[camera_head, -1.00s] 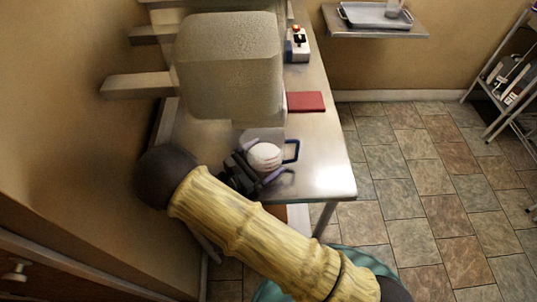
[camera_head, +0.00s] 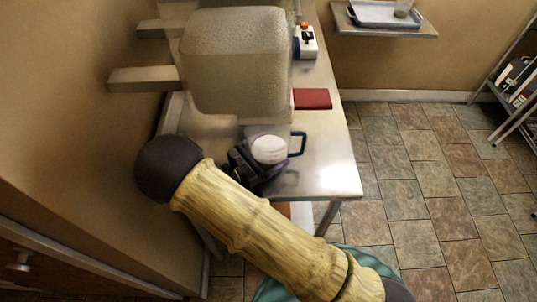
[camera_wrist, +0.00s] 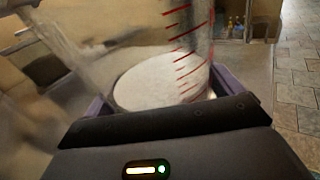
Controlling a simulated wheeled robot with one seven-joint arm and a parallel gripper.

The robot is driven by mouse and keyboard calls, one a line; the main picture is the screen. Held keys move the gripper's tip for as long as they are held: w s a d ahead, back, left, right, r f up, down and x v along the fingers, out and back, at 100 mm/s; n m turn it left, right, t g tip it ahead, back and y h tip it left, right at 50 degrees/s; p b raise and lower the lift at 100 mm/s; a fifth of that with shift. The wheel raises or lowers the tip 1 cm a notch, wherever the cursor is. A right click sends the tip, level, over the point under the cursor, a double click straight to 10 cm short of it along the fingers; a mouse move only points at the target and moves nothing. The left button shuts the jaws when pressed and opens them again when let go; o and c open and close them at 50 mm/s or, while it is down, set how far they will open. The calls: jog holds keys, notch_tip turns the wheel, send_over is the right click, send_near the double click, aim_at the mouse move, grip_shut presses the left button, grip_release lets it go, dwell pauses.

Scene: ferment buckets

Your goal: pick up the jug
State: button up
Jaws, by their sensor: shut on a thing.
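The jug (camera_head: 269,149) is clear, with white contents and a blue handle (camera_head: 299,144) on its right side. It is at the near end of the steel table. In the wrist view its clear wall with red measuring marks (camera_wrist: 188,45) rises between the fingers, and the white contents (camera_wrist: 158,80) show low inside. My gripper (camera_head: 262,160) is shut on the jug, with a purple finger on each side of it; it also shows in the wrist view (camera_wrist: 160,98). The jug looks upright. Its base is hidden, so I cannot tell whether it touches the table.
A large pale translucent container (camera_head: 236,62) stands close behind the jug. A red flat block (camera_head: 312,98) and a small white device (camera_head: 306,42) lie farther back on the steel table (camera_head: 328,150). A wall shelf (camera_head: 385,30) holds a tray.

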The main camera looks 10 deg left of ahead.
jog(key=shift+r, duration=0.65)
jog(key=s+d+b, duration=0.2)
jog(key=s+d, duration=0.2)
jog(key=s, duration=1.3)
jog(key=shift+s+b, duration=0.25)
jog(key=shift+b, duration=0.15)
jog(key=shift+d, duration=0.15)
